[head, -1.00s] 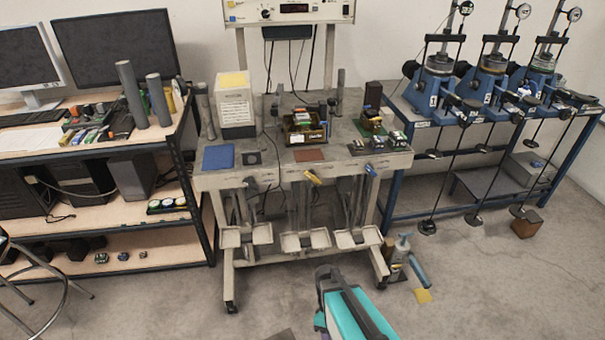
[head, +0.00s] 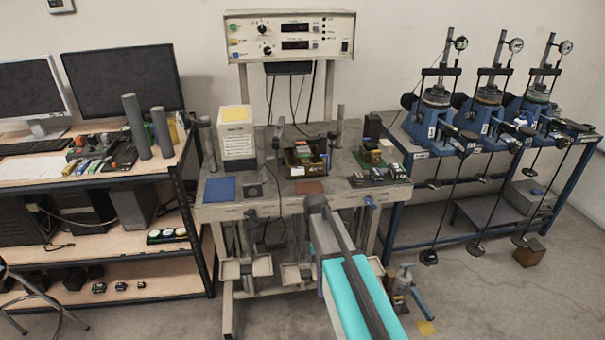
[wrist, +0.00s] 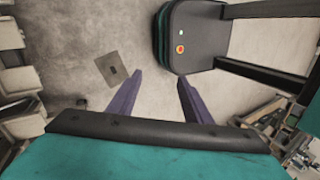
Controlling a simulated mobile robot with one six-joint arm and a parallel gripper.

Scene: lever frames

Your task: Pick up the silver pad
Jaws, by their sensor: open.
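In the head view, a small silver-grey square pad (head: 253,191) lies on the bench top, with a dark mark near its middle. It lies between a blue pad (head: 220,188) and a brown pad (head: 310,187). My teal arm extends up in front of the bench, to the right of the silver pad. In the wrist view, my gripper (wrist: 160,78) has its two purple fingers apart with nothing between them. It points down over the floor. I cannot make out the silver pad on the bench in the wrist view.
A white box (head: 236,140) stands behind the pads, and a dark bin (head: 306,157) of small items is behind the brown pad. Valves stick out along the bench front. In the wrist view, a grey square plate (wrist: 119,70) lies on the floor.

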